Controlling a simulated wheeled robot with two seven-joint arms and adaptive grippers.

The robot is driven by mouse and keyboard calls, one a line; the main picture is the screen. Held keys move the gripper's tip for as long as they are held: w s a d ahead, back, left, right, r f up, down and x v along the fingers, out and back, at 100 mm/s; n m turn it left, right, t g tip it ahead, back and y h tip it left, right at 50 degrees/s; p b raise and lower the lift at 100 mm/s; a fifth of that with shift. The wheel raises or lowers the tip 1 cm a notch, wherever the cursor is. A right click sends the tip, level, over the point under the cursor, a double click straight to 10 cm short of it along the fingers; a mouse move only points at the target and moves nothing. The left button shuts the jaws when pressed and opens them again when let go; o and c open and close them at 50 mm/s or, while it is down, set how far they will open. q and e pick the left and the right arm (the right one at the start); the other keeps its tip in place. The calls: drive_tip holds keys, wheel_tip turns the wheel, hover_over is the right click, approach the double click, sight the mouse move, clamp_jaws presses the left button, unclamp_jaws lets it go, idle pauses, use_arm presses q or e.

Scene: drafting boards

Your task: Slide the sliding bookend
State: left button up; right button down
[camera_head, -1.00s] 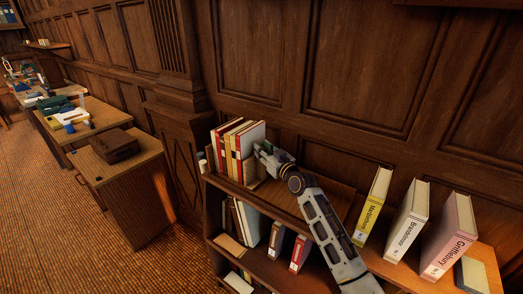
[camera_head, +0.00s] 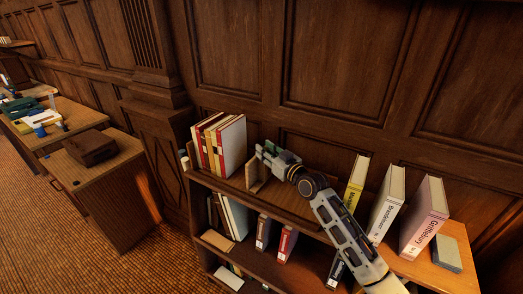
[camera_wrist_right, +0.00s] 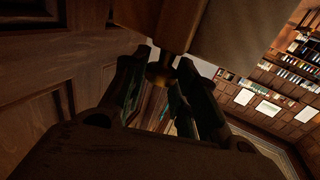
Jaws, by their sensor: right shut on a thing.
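My right gripper (camera_head: 261,152) reaches in from the right and is shut at the bookend's right side. In the right wrist view its fingers (camera_wrist_right: 158,82) close around a brass knob (camera_wrist_right: 159,71) under the bookend's wooden face (camera_wrist_right: 163,22). The fingers partly hide the knob. My left gripper is not in view.
Yellow (camera_head: 355,185), white (camera_head: 387,205) and pink (camera_head: 425,217) books stand at the shelf's right end, near my forearm. Bare shelf (camera_head: 290,203) lies between them and the bookend. A panelled wall (camera_head: 330,120) rises behind. Desks stand at left.

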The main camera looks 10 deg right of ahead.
drive_tip(key=c, duration=1.1)
unclamp_jaws()
drive_tip(key=shift+c, duration=0.2)
drive_tip(key=shift+s+d, duration=0.1)
drive_tip(key=shift+s, duration=0.05)
drive_tip(key=v, duration=1.1)
drive_tip(key=shift+s+d, duration=0.25)
